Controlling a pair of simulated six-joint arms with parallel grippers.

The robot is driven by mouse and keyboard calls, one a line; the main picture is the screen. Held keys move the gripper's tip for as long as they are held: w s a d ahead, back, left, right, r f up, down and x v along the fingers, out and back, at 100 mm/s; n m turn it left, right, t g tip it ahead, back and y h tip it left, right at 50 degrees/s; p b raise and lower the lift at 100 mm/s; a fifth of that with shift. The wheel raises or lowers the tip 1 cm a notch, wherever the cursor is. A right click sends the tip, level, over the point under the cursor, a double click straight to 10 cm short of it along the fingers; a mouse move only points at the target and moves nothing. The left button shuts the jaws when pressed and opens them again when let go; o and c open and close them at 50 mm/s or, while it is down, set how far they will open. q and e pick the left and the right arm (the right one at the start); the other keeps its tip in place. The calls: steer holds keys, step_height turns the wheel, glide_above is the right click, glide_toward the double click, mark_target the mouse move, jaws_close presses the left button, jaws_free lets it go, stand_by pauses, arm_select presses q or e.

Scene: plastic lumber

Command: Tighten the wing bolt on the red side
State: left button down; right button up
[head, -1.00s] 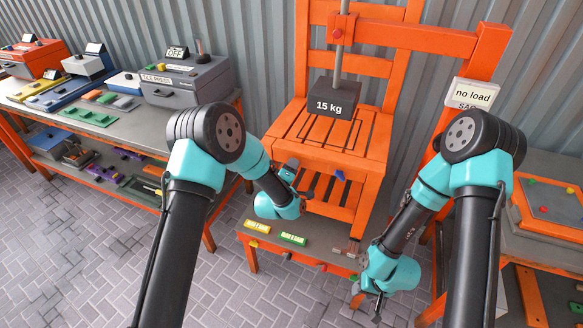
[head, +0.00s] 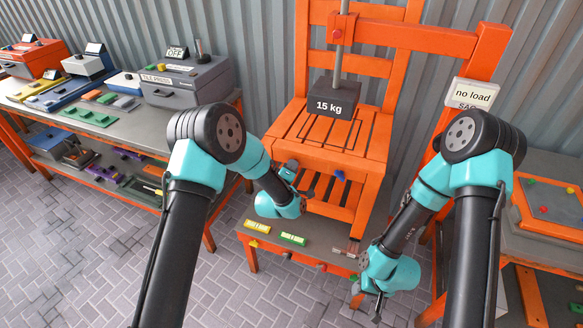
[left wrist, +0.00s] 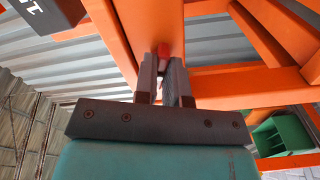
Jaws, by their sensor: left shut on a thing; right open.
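The orange chair (head: 335,155) stands in the middle of the head view, with a blue wing bolt (head: 339,175) on the front of its seat frame. In the left wrist view a red wing bolt (left wrist: 163,49) shows between the fingertips of my left gripper (left wrist: 166,68), against an orange chair part. The gripper is shut on it, and the fingers cover most of it. In the head view my left gripper (head: 301,192) is at the left front leg and hides the red bolt. My right gripper (head: 372,302) is open and empty, low in front of the bench, well below the blue bolt.
A black 15 kg weight (head: 332,100) hangs on a rod over the seat. A "no load" sign (head: 473,94) is on the orange frame at right. A workbench (head: 120,130) stands at left.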

arm_select(q)
steer(key=shift+m, duration=15.7)
steer(key=c, duration=1.2)
jaws_free()
